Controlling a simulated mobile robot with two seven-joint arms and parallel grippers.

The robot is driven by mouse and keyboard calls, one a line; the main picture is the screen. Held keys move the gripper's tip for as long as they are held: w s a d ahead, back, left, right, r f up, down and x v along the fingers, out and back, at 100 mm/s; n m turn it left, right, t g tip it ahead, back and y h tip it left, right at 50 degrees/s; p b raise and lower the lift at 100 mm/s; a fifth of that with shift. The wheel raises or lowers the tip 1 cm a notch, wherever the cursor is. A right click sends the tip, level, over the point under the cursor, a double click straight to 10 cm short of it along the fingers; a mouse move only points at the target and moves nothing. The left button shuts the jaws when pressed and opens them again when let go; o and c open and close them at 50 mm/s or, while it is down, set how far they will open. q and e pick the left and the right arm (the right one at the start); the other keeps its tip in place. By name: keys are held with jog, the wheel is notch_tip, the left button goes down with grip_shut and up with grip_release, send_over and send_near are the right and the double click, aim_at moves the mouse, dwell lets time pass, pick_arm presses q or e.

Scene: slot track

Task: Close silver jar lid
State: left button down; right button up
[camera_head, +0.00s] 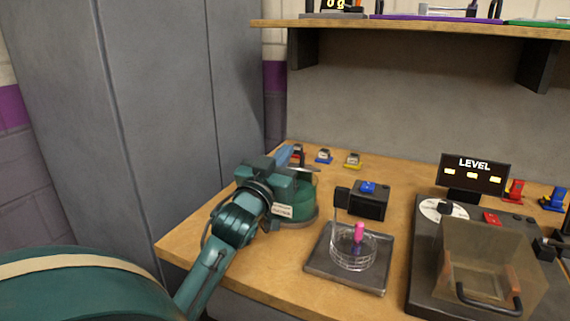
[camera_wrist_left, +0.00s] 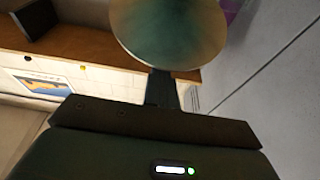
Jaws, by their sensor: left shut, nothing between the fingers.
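My left gripper (camera_head: 270,182) reaches over the table's left part in the head view; its fingertips are hard to make out there. In the left wrist view its dark fingers (camera_wrist_left: 162,88) are together and empty. A round, shiny grey-green disc (camera_wrist_left: 168,32), which looks like the jar lid, is just beyond the fingertips; I cannot tell whether they touch. In the head view a rounded reflective body (camera_head: 303,208), probably the silver jar, sits on the table right beside the gripper and is partly hidden by it. The lid's angle is unclear. My right gripper is out of view.
A clear round dish with a pink item (camera_head: 359,232) stands on a dark plate to the right. A black box with a blue top (camera_head: 369,200) is behind it. A clear bin (camera_head: 484,265) and a LEVEL display (camera_head: 474,175) stand further right. A grey cabinet (camera_head: 165,110) borders the left.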

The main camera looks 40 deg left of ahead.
pick_arm(q)
jog(key=shift+d+f, duration=0.1)
jog(key=shift+f, duration=0.75)
jog(key=shift+s+d+f+b, duration=0.1)
jog(key=shift+s+f+b, duration=0.35)
jog(key=shift+b, duration=0.35)
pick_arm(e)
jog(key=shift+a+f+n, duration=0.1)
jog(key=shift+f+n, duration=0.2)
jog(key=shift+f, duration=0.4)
pick_arm(q)
jog(key=shift+w, duration=0.1)
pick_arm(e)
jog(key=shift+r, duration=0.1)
